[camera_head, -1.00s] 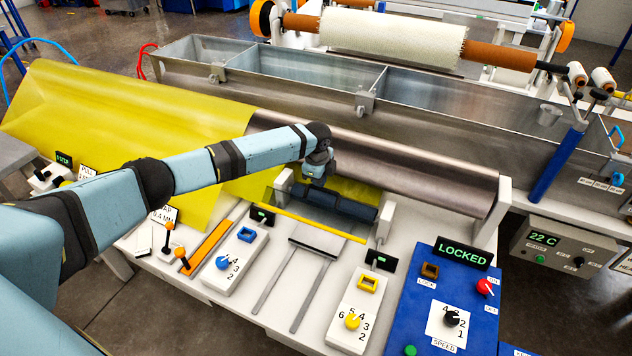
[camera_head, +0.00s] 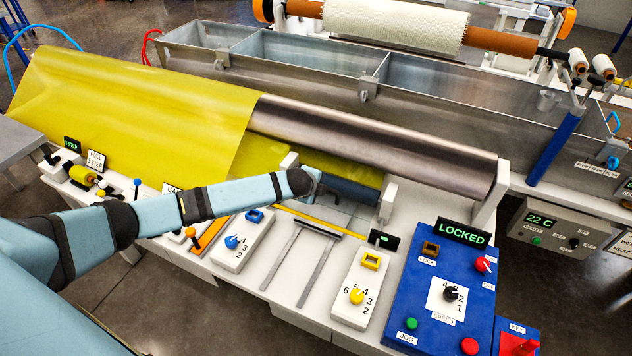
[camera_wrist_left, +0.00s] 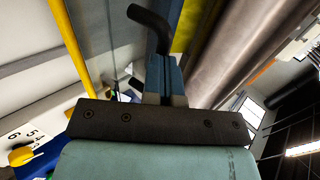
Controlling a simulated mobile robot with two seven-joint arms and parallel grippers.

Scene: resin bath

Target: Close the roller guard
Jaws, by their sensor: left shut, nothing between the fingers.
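The roller guard appears to be the clear panel with a yellow front bar (camera_head: 290,212), in front of the large metal roller (camera_head: 390,150). The bar also shows in the left wrist view (camera_wrist_left: 72,45). Dark blue rolls (camera_head: 352,192) lie between white end blocks behind it. My left gripper (camera_head: 318,186) is at the guard's area, above the bar and by the rolls. In the left wrist view my left gripper (camera_wrist_left: 165,75) is shut and empty, beside a dark bent bar (camera_wrist_left: 150,28). Whether they touch is unclear. My arm hides part of the guard's left side. My right gripper is out of view.
The blue control panel (camera_head: 405,318) with a LOCKED sign (camera_head: 463,232) is at right. Yellow sheet (camera_head: 140,105) covers the roller's left.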

